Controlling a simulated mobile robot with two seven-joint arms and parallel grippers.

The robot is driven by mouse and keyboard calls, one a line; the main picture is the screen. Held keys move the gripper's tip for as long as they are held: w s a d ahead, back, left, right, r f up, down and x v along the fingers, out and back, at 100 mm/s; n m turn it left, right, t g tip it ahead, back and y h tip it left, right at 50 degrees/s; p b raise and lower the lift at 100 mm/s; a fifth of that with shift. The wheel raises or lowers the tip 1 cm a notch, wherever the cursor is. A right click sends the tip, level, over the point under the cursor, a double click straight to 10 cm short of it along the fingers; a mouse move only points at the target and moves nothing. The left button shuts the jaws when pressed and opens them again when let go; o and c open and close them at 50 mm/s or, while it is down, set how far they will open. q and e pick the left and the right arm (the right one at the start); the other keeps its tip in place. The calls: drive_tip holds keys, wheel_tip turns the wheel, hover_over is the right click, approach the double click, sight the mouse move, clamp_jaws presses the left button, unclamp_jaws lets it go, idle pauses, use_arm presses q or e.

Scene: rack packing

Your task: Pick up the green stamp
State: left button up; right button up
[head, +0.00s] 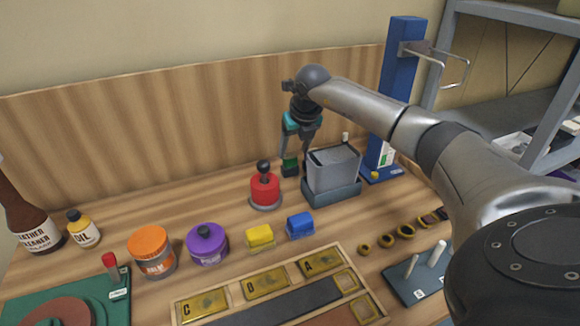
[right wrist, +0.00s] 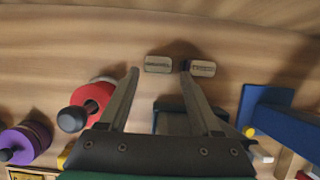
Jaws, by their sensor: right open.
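A small dark green block, the likely green stamp (head: 290,166), stands on the table left of the grey bin in the head view. My right gripper (head: 295,152) is open, with its fingers pointing down close above it. In the right wrist view two small blocks with pale labelled tops lie near the fingertips (right wrist: 160,72). The left block (right wrist: 158,64) shows between the tips. The right block (right wrist: 202,68) is partly covered by the right finger. Their side colours are unclear there, so I cannot tell which is green. My left gripper is not in view.
The grey bin (head: 333,168) stands close right of the gripper, with a blue post (head: 397,90) beyond. A red pot with a dark knob (head: 265,190) is at the near left. Jars, coloured blocks and a wooden tray (head: 180,312) fill the front.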

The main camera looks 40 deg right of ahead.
sight(290, 156)
drive_tip(key=shift+w+b+x, duration=0.1)
drive_tip(key=shift+b+x, duration=0.1)
drive_tip(key=shift+x, duration=1)
drive_tip(key=shift+w+b+x, duration=0.15)
drive_tip(key=shift+x, duration=1.1)
drive_tip(key=shift+a+r, duration=0.1)
drive_tip(key=c, duration=1)
wheel_tip(290, 156, up, 20)
drive_tip(key=p, duration=0.3)
